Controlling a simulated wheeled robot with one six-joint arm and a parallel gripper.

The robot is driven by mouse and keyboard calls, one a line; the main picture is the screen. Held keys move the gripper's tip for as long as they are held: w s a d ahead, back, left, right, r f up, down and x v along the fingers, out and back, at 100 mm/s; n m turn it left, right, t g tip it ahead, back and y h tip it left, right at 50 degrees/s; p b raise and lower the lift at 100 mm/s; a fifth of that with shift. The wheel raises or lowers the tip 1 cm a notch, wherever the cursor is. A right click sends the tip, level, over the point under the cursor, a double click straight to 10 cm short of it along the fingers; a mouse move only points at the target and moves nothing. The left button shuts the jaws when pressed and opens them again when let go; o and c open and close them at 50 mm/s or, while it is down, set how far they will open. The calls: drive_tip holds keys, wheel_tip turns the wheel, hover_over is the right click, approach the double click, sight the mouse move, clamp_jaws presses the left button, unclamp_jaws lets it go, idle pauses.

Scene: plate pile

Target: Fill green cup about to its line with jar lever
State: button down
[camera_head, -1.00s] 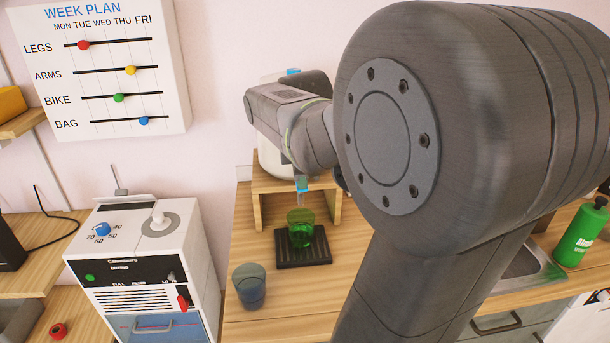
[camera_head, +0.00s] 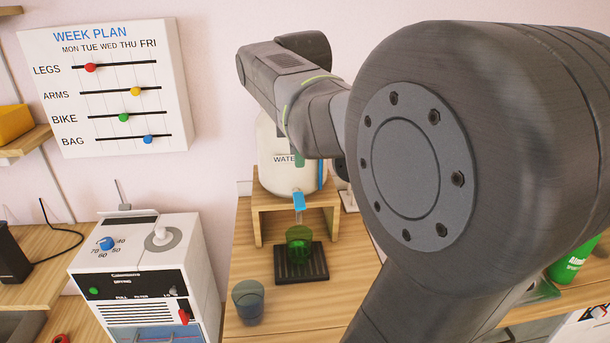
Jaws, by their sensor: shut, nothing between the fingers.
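The green cup (camera_head: 299,239) is see-through and stands upright on a dark ribbed drip tray (camera_head: 287,271). Its lower part looks darker green; the level against its line is too small to read. The white water jar (camera_head: 272,178) stands on a wooden stand (camera_head: 258,212) behind it, partly covered by my arm. Its blue tap lever (camera_head: 299,201) sits at the jar's front above the cup. A pale narrow strip shows between lever and cup; I cannot tell whether it is spout or water. My arm reaches across the jar's top; my gripper's fingers are hidden.
A blue-grey cup (camera_head: 248,303) stands at the counter's front left. A white machine with knobs (camera_head: 147,280) is left of the counter. A green bottle (camera_head: 575,258) is at far right. My arm blocks much of the right side.

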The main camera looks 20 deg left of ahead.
drive_tip(key=shift+w+v, duration=0.15)
drive_tip(key=shift+v, duration=0.6)
drive_tip(key=shift+w+v, duration=0.2)
drive_tip(key=shift+v, duration=0.5)
drive_tip(key=shift+a+r, duration=0.1)
drive_tip(key=g+h, duration=0.1)
drive_tip(key=g, duration=0.1)
hover_over(300, 205)
wheel_tip(300, 205, down, 9)
drive_tip(key=shift+s+f+p, duration=0.1)
drive_tip(key=shift+f+p, duration=0.05)
drive_tip(key=shift+p, duration=0.3)
drive_tip(key=shift+w+a+r+g+h, duration=0.1)
drive_tip(key=shift+w+r+g+h, duration=0.25)
drive_tip(key=shift+g, duration=0.35)
wheel_tip(300, 205, up, 6)
drive_tip(key=shift+s+r, duration=0.15)
drive_tip(key=shift+r, duration=0.1)
